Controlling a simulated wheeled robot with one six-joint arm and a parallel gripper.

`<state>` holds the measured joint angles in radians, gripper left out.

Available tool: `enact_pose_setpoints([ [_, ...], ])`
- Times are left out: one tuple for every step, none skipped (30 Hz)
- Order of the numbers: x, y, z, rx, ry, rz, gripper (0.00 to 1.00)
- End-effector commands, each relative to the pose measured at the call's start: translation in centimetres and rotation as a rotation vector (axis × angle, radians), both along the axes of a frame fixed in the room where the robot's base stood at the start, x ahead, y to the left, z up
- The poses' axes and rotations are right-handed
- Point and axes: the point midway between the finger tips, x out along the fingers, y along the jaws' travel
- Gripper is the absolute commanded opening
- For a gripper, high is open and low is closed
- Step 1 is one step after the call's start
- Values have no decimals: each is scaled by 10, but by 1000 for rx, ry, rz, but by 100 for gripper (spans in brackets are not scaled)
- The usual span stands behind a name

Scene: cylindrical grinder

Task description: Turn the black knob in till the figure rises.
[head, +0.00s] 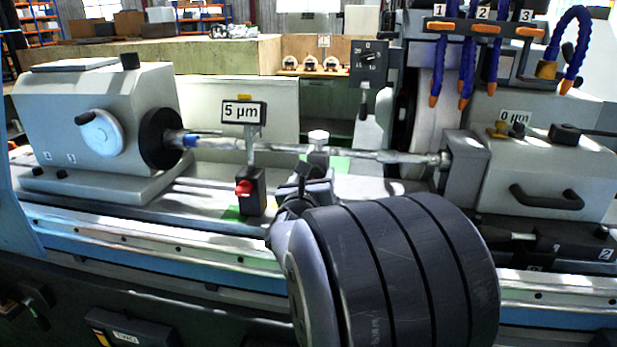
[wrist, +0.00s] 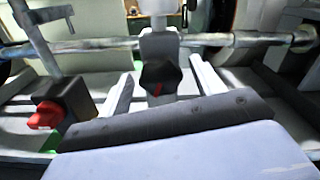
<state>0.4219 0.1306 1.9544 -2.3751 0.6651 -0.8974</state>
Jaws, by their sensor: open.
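The black knob (wrist: 160,77) has a red mark on its face and sits on the front of a grey upright support (wrist: 158,45) under the long shaft (wrist: 95,44). In the wrist view my gripper (wrist: 163,74) is open, with one finger on each side of the knob and visible gaps. I cannot tell how deep the fingers reach. In the head view my gripper (head: 308,182) and wrist hide the knob. A sign reading 5 µm (head: 244,112) stands left of the support. Another sign reading 0 µm (head: 515,117) is at the right.
A black block with a red knob (head: 243,188) stands close left of my gripper; the red knob (wrist: 45,116) also shows in the wrist view. The shaft (head: 380,155) runs across behind. The grinding wheel (head: 428,110) and blue hoses (head: 466,70) are behind right.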

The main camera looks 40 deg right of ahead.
Motion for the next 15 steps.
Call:
enact_pose_setpoints([
  [0, -1, 0, 0, 0, 0, 63],
  [1, -1, 0, 0, 0, 0, 63],
  [1, -1, 0, 0, 0, 0, 63],
  [0, -1, 0, 0, 0, 0, 63],
  [0, -1, 0, 0, 0, 0, 63],
  [0, 0, 0, 0, 0, 0, 63],
  [0, 0, 0, 0, 0, 0, 63],
  [0, 0, 0, 0, 0, 0, 61],
  [0, 0, 0, 0, 0, 0, 58],
  [0, 0, 0, 0, 0, 0, 56],
  [0, 0, 0, 0, 0, 0, 53],
  [0, 0, 0, 0, 0, 0, 50],
  [0, 0, 0, 0, 0, 0, 47],
  [0, 0, 0, 0, 0, 0, 45],
  [0, 0, 0, 0, 0, 0, 42],
])
